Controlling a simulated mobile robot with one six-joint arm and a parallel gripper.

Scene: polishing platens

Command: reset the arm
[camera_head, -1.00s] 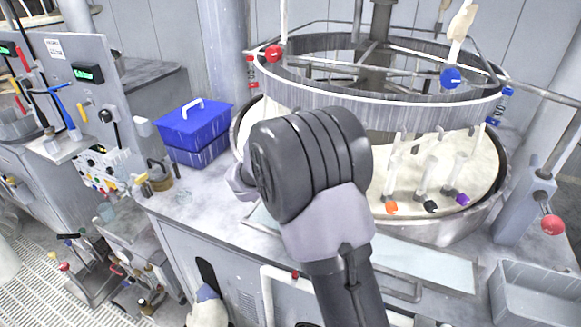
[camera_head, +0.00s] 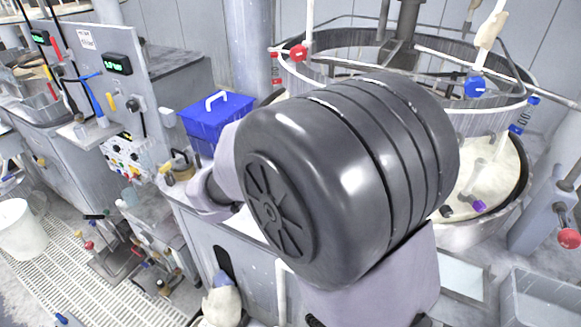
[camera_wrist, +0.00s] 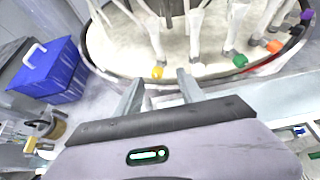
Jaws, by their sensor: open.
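My arm fills the middle of the head view, its dark ribbed joint close to the camera and hiding much of the platen machine. My gripper does not show clearly in the head view. In the wrist view my gripper (camera_wrist: 160,92) is open, its two grey fingers apart with nothing between them. The fingers point at the rim of the round platen basin (camera_wrist: 108,72). A yellow-tipped white rod (camera_wrist: 155,50) stands just beyond the fingertips.
A blue lidded box (camera_head: 214,115) stands on the bench left of my arm and also shows in the wrist view (camera_wrist: 48,72). A grey tray (camera_head: 545,300) is at the lower right. A white bucket (camera_head: 22,228) stands on the floor at left.

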